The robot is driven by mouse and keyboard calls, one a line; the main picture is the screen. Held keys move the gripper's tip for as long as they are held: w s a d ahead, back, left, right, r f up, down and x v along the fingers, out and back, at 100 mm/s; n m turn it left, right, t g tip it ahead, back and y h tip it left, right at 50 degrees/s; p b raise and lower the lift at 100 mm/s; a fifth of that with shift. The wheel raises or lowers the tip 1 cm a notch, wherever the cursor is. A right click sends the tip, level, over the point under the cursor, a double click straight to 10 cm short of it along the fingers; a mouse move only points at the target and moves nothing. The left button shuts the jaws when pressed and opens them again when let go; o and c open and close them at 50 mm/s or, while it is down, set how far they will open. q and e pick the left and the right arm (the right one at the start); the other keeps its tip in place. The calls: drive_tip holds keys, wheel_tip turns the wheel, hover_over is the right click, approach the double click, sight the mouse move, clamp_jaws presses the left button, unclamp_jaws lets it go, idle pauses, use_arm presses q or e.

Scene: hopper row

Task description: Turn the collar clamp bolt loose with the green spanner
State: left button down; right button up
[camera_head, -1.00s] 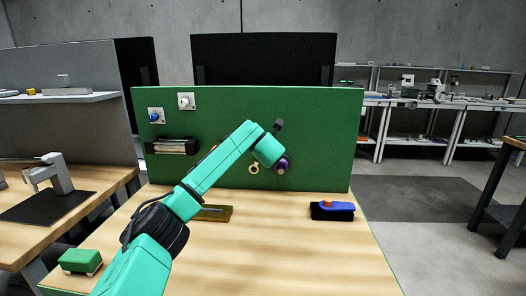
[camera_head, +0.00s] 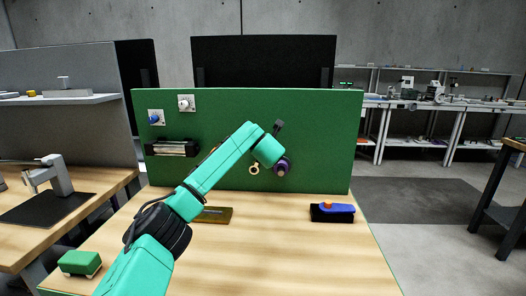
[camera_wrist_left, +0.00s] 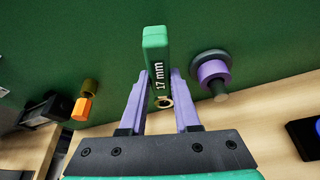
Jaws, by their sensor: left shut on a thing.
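My left gripper (camera_wrist_left: 160,97) is shut on the green spanner (camera_wrist_left: 156,48), whose handle reads "17 mm" in the left wrist view. A brass-coloured ring (camera_wrist_left: 163,102) shows at the spanner's near end; I cannot tell whether it belongs to it. The ring also shows in the head view (camera_head: 254,169), in front of the green panel. A purple collar (camera_wrist_left: 213,72) on a grey shaft stands right of the spanner, apart from it; it is partly hidden by my arm in the head view (camera_head: 283,165). An orange hexagonal head (camera_wrist_left: 82,108) is at the left. I cannot tell which part is the clamp bolt.
The green panel (camera_head: 320,130) stands at the bench's back, with two dials (camera_head: 186,101) and a sight-glass-like fitting (camera_head: 172,148). A blue-and-black block (camera_head: 332,211), an olive tray (camera_head: 217,215) and a green block (camera_head: 79,262) lie on the bench. The bench's front middle is clear.

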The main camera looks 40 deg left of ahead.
use_arm(q)
drive_tip(key=a+b, duration=0.1)
drive_tip(key=s+n+h+b, duration=0.1)
drive_tip(key=a+n+b, duration=0.1)
drive_tip(key=shift+s+a+r+t+h, duration=0.25)
drive_tip(key=shift+a+r+t+h, duration=0.05)
drive_tip(key=shift+r, duration=0.05)
idle(0.3)
